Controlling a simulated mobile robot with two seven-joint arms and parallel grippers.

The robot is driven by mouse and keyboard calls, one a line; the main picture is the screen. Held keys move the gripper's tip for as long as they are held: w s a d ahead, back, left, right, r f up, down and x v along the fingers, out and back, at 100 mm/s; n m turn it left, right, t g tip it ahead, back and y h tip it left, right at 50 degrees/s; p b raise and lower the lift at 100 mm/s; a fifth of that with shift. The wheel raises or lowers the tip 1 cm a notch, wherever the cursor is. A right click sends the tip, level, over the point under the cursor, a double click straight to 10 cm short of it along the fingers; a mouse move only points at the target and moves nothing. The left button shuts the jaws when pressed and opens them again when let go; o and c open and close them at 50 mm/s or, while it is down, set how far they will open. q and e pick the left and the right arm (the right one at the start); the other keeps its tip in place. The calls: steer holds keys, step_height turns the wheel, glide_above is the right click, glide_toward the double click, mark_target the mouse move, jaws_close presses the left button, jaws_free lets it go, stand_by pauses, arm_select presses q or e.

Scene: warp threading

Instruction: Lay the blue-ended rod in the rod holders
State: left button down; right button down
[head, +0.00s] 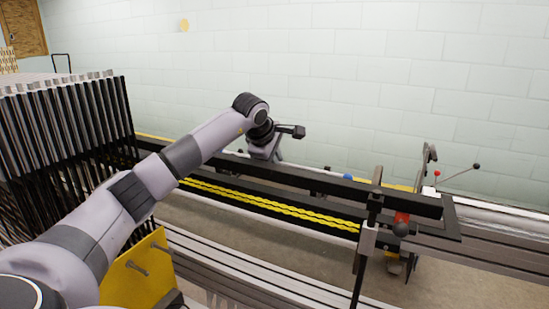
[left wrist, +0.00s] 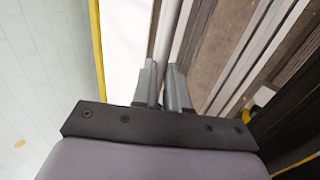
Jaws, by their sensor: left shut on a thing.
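My left gripper (head: 268,157) is at the far side of the long black frame, reached over from the left. In the left wrist view its two grey fingers (left wrist: 162,88) are closed on a pale, slim rod (left wrist: 168,40), which runs up between them. In the head view most of the rod is hidden behind the black beam. A small blue end (head: 348,176) shows just above that beam, to the right of the gripper. I cannot make out the rod holders clearly, or whether the rod touches them. My right gripper is not in view.
A rack of dark upright slats (head: 60,125) stands at the left. A black beam (head: 310,180) and a yellow twisted strip (head: 270,207) run across the middle. A red part with a black knob (head: 402,222) is at the right. A pale brick wall (head: 370,70) stands behind.

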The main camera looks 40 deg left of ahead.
arm_select(q)
steer(key=shift+f, duration=0.45)
stand_by(0.4)
steer(key=c, duration=1.1)
jaws_free()
steer(key=v, duration=0.7)
steer(key=shift+s+b, duration=0.1)
steer(key=shift+b, duration=0.3)
steer(key=shift+r, duration=0.1)
